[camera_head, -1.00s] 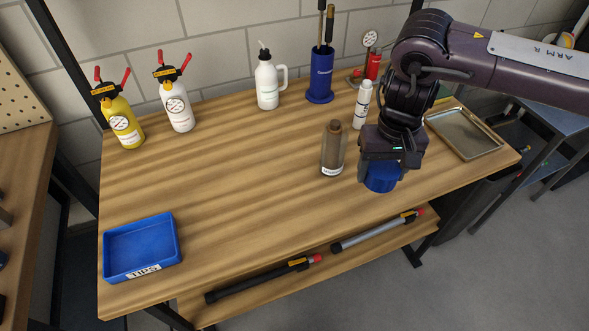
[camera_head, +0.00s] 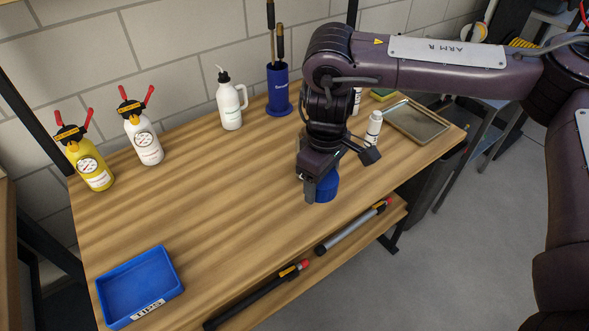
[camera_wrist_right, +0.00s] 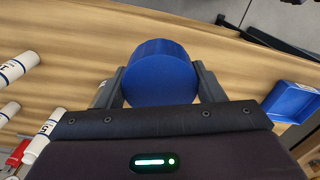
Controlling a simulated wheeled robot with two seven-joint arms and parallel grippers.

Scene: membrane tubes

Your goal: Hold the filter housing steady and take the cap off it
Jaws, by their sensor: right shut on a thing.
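A blue round piece (camera_head: 326,186), which looks like the filter housing's cap end, is at the front part of the bench. My right gripper (camera_head: 318,185) points down on it, with a finger on either side. In the right wrist view the blue piece (camera_wrist_right: 162,72) fills the space between the two fingers (camera_wrist_right: 162,88), its flat round face towards the camera. I cannot tell where cap and housing meet. A see-through brownish tube stood beside it earlier; I do not see it now, and my right arm may hide it. My left gripper is not in view.
White bottles (camera_head: 373,128) and a metal tray (camera_head: 418,122) are at the right. A white jug (camera_head: 230,104), a blue holder (camera_head: 279,92) and gauge bottles (camera_head: 92,168) line the back. A blue TIPS tray (camera_head: 104,310) is front left. The bench's middle is clear.

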